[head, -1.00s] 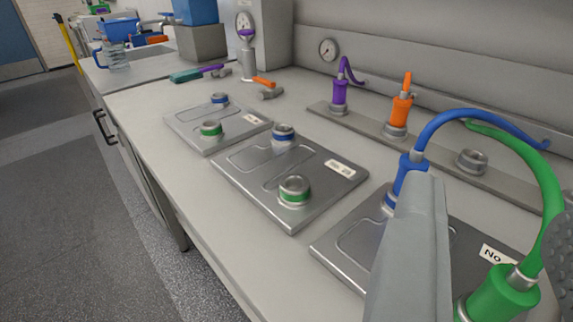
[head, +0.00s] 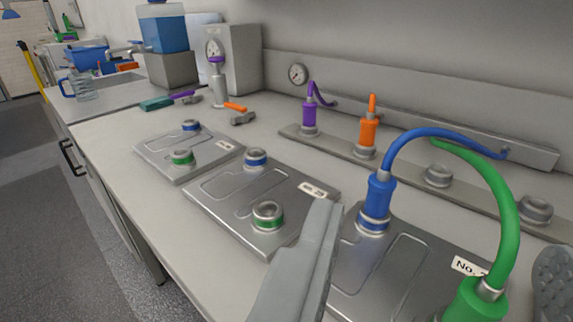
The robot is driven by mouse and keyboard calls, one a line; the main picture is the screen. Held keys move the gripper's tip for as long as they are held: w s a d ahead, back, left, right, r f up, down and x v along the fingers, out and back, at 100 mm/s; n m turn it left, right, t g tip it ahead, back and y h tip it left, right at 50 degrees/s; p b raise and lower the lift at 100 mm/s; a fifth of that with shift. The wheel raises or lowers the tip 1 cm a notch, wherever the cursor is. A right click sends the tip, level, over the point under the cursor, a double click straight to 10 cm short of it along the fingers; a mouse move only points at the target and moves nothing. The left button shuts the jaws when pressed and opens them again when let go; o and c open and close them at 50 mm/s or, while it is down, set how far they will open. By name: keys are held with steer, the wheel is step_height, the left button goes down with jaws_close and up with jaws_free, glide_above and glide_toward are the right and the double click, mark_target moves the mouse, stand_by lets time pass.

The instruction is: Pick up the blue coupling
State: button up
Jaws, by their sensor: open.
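The blue coupling (head: 379,195) stands upright on a blue-ringed port of the nearest metal plate (head: 405,265), at right of centre. A blue hose (head: 432,132) arches from its top to the right, ending near the back ledge. My gripper (head: 440,228) is open and empty. One grey finger shows at lower centre, to the left of the coupling, and part of the other shows at the right edge. The coupling appears between them in the picture and neither finger visibly touches it. The plate's label is partly hidden behind the green hose.
A green coupling (head: 474,301) with an arching green hose (head: 508,190) stands close at lower right. Two more plates (head: 290,222) (head: 165,165) lie to the left. Purple (head: 309,113) and orange (head: 368,130) couplings stand on the back rail (head: 405,173). The bench front is clear.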

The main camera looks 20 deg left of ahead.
steer(key=w+r+m+g, duration=0.25)
steer(key=w+g, duration=0.55)
steer(key=w, duration=0.6)
steer(key=m+g, duration=0.5)
steer(key=g, duration=0.4)
glide_above(382, 187)
steer(key=w, duration=0.2)
step_height(382, 187, down, 18)
steer(key=shift+d+r, duration=0.1)
steer(key=c, duration=1.1)
steer(key=shift+r, duration=0.1)
steer(key=shift+c, duration=0.2)
step_height(382, 187, up, 10)
steer(key=shift+f, duration=0.1)
